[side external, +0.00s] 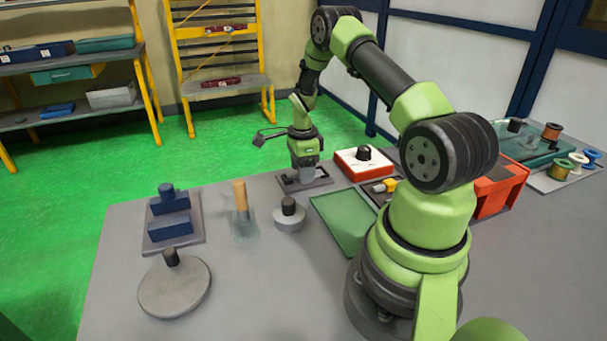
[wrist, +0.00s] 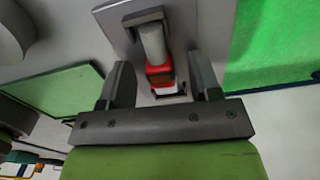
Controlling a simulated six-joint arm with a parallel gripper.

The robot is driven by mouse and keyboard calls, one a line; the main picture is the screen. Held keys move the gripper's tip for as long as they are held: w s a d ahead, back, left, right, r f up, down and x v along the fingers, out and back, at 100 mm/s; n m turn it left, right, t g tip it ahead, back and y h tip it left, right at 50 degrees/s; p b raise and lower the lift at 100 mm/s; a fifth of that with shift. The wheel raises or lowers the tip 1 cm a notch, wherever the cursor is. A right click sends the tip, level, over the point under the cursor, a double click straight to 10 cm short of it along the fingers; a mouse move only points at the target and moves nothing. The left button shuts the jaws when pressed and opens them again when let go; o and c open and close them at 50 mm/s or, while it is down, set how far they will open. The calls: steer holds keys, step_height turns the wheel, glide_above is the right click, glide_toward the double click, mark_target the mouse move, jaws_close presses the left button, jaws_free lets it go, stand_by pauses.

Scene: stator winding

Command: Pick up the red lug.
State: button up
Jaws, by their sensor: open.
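In the wrist view a small red lug (wrist: 159,72) shows at the near end of a pale grey cylinder (wrist: 152,42), with a brownish face and a white part below it. Both are over a grey plate (wrist: 120,22) with a dark raised frame. My gripper (wrist: 159,64) is open, with one finger on each side of the lug and visible gaps to both. In the side view my gripper (side external: 304,177) points down low over the dark-framed plate (side external: 318,182). The lug cannot be made out there. Whether the fingers touch the plate cannot be told.
A red-and-white box with a black knob (side external: 363,162) stands just right of my gripper. A green mat (side external: 345,220), a round grey weight (side external: 289,215) and a wooden-handled tool (side external: 241,202) are nearer. Blue blocks (side external: 170,215) stand left.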

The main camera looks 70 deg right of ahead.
steer(key=shift+f, duration=0.1)
steer(key=shift+c, duration=0.4)
steer(key=c, duration=0.9)
steer(key=shift+c, duration=0.2)
